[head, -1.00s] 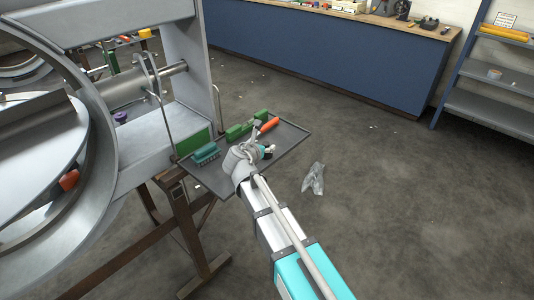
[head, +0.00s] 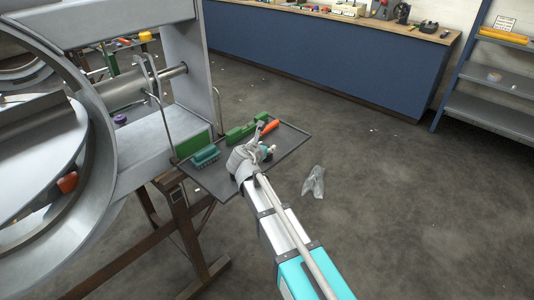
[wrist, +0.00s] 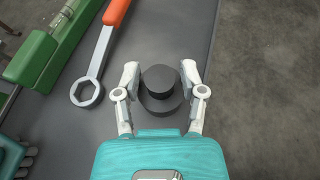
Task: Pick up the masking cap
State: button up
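The masking cap looks to be the dark, stepped round piece (wrist: 161,82) standing on the grey tray (wrist: 190,32) in the wrist view. My gripper (wrist: 160,76) is open, with one pale finger on each side of this cap, close to its sides. I cannot tell whether either finger touches it. In the head view my gripper (head: 262,150) is low over the tray (head: 292,137), and it hides the cap there.
On the tray are a ring wrench with an orange handle (head: 270,127), a green tool (head: 240,133) and a teal brush (head: 205,156). The metal ring housing (head: 92,110) stands left of the tray. A clear plastic bag (head: 314,182) lies on the floor.

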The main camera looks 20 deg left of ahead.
jog(key=c, duration=0.4)
jog(key=shift+c, duration=0.2)
jog(key=shift+r, duration=0.2)
notch_tip(320, 180, up, 3)
jog(key=p, duration=0.3)
jog(key=shift+f, duration=0.1)
jog(key=s+d+r+p, duration=0.2)
jog(key=s+r+p, duration=0.8)
jog(key=s, duration=0.3)
jog(key=shift+s+d, duration=0.15)
jog(key=shift+s, duration=0.25)
jog(key=shift+f, duration=0.1)
jog(key=shift+w, duration=0.15)
dwell(0.3)
